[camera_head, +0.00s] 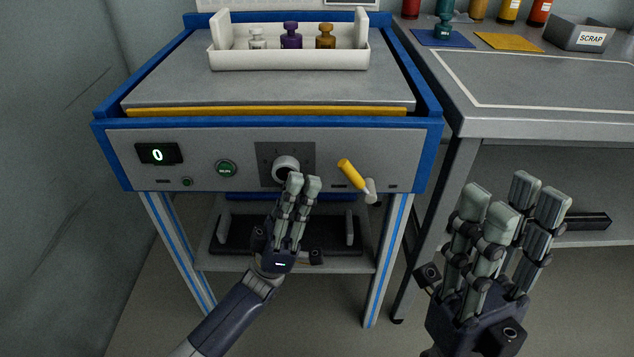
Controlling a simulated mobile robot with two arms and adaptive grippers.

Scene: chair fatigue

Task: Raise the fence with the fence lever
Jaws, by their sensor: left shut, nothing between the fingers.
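The fence lever (352,174) is on the right part of the machine's front panel. Its yellow handle slants up and to the left from a pale pivot. A yellow strip (260,112), which may be the fence, runs along the front just below the grey top plate. My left gripper (303,182) is shut and empty, with its fingertips in front of the panel at the lower edge of the round white knob, left of the lever. I cannot tell whether it touches the knob. My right gripper (515,205) is open and empty at the lower right, away from the lever.
A white knob (285,166), a green button (226,169) and a display reading 0 (158,154) are on the panel. A white tray (290,60) with three small bottles stands on the top plate. A grey workbench (550,85) stands at the right with a scrap bin (577,34).

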